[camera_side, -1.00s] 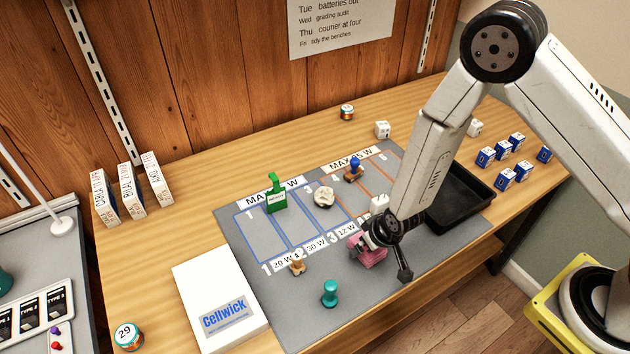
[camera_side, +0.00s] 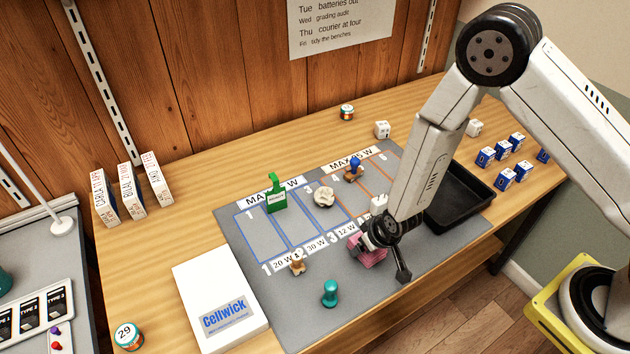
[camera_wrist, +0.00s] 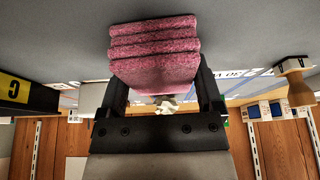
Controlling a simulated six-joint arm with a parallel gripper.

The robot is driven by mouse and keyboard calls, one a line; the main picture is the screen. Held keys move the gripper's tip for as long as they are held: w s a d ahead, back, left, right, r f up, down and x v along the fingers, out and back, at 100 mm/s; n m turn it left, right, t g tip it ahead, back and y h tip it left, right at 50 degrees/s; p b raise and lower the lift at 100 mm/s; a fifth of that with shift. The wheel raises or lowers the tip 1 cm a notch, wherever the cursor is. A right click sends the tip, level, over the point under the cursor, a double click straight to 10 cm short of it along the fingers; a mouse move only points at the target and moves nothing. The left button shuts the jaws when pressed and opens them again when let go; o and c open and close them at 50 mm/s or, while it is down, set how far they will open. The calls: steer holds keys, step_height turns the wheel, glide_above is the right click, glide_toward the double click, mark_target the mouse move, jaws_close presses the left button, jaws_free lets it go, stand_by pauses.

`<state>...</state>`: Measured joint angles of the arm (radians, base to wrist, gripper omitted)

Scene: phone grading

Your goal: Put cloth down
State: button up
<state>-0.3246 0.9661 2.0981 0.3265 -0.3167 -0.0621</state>
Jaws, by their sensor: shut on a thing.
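The cloth is a pink folded block (camera_side: 368,254) at the front of the grey mat (camera_side: 262,292) in the side view. My gripper (camera_side: 366,240) is directly over it and partly hides it. In the wrist view the cloth (camera_wrist: 154,50) fills the space between the two dark fingers of my gripper (camera_wrist: 160,88), and its folded layers show. The gripper is shut on the cloth. The cloth is at or very near the mat surface; I cannot tell whether it touches.
On the mat stand a teal peg (camera_side: 330,293), a wooden piece (camera_side: 297,262), a green block (camera_side: 276,194), a crumpled white thing (camera_side: 324,197) and a blue-topped stamp (camera_side: 354,170). A black tray (camera_side: 462,200) lies right.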

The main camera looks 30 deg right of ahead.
steer(key=shift+r, duration=0.2)
steer(key=shift+r, duration=4.8)
steer(key=shift+m, duration=0.3)
steer(key=w+d+r, duration=0.1)
steer(key=w+d, duration=0.1)
steer(key=d, duration=0.5)
steer(key=w+d+r, duration=0.1)
steer(key=w+d, duration=0.2)
steer(key=d, duration=0.4)
steer(key=w+d+r, duration=0.1)
steer(key=w+d, duration=0.2)
steer(key=d, duration=0.4)
steer(key=shift+w+d+r, duration=0.1)
steer(key=shift+w, duration=0.1)
